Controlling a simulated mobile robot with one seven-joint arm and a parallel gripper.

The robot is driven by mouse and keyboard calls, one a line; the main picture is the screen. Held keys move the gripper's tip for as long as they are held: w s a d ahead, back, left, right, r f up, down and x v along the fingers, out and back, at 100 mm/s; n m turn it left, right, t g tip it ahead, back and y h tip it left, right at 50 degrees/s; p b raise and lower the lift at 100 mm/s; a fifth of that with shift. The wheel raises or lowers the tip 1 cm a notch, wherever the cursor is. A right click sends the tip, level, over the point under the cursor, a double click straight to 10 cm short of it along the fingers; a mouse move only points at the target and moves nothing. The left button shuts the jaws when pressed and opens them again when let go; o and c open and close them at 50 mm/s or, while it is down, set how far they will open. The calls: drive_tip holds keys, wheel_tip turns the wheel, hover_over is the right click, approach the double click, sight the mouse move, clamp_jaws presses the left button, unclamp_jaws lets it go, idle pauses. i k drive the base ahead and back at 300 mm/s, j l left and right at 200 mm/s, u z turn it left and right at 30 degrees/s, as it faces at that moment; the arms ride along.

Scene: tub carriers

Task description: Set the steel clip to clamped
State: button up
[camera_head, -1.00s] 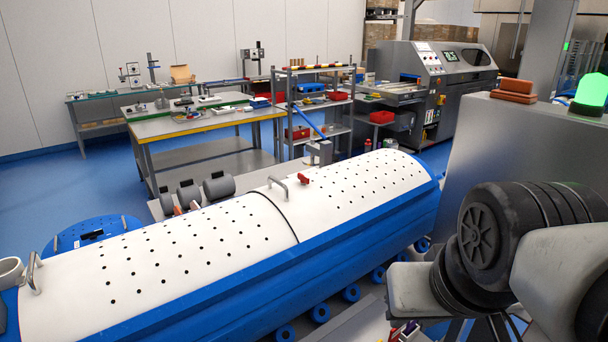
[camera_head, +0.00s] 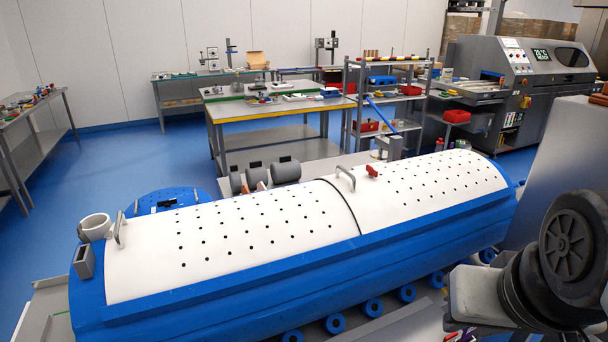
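I cannot pick out the steel clip for certain. A small grey metal bracket (camera_head: 84,262) sits on the near left end of the long blue tub (camera_head: 270,290). The tub has a white lid (camera_head: 225,235) in two sections with rows of dark holes. Metal handles stand on the lid at its left end (camera_head: 120,229) and near the middle (camera_head: 346,177). A small red part (camera_head: 372,171) sits beside the middle handle. Part of my own arm shows at the lower right, but my gripper is not in view.
A round blue perforated cover (camera_head: 165,203) and grey motors (camera_head: 286,170) lie behind the tub. A workbench (camera_head: 280,108), a wheeled shelf (camera_head: 395,98) and a grey machine (camera_head: 520,75) stand further back. Blue floor (camera_head: 100,180) is open at the left.

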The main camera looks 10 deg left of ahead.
sight(82, 238)
drive_tip(key=u, duration=2.1)
